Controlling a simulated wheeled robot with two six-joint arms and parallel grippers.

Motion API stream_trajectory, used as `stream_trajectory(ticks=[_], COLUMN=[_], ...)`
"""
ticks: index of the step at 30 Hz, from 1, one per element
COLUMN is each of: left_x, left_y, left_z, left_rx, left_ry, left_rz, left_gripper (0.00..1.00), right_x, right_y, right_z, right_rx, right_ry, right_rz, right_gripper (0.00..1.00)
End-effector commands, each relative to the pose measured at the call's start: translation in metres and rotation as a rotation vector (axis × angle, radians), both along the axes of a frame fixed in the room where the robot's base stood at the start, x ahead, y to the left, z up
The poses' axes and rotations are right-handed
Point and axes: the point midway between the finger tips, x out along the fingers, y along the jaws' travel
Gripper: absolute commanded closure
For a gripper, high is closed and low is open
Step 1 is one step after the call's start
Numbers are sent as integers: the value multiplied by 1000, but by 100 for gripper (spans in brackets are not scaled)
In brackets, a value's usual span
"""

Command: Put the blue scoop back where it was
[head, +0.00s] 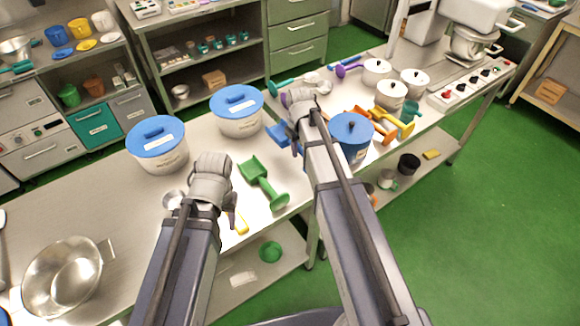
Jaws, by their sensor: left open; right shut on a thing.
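I cannot tell whether the scoop touches the bench. My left gripper (231,208) is open over the bench, left of the green scoop (262,183). A yellow-handled tool (242,223) lies partly hidden beside it.
Blue-lidded tubs (157,147) and (237,112) stand behind my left gripper. A steel bowl (66,275) sits at left. Bare bench lies between bowl and tubs.

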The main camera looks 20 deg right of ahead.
Motion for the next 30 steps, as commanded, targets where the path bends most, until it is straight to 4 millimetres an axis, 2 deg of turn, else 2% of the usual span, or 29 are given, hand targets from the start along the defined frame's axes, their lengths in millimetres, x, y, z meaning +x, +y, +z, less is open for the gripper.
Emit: stream_trajectory(ticks=[5, 12, 15, 23, 30], left_x=[0, 0, 0, 0, 0], left_y=[0, 0, 0, 0, 0], left_z=[-19, -56, -63, -67, -95], left_rx=[0, 0, 0, 0, 0], left_ry=[0, 0, 0, 0, 0], left_rz=[0, 1, 1, 1, 1], left_gripper=[54, 54, 54, 54, 54], right_x=[0, 0, 0, 0, 0], right_y=[0, 0, 0, 0, 0], right_z=[-19, -56, -63, -67, -95], right_rx=[0, 0, 0, 0, 0], right_ry=[0, 0, 0, 0, 0], right_rz=[0, 0, 0, 0, 0], right_gripper=[100, 100, 100, 100, 100])
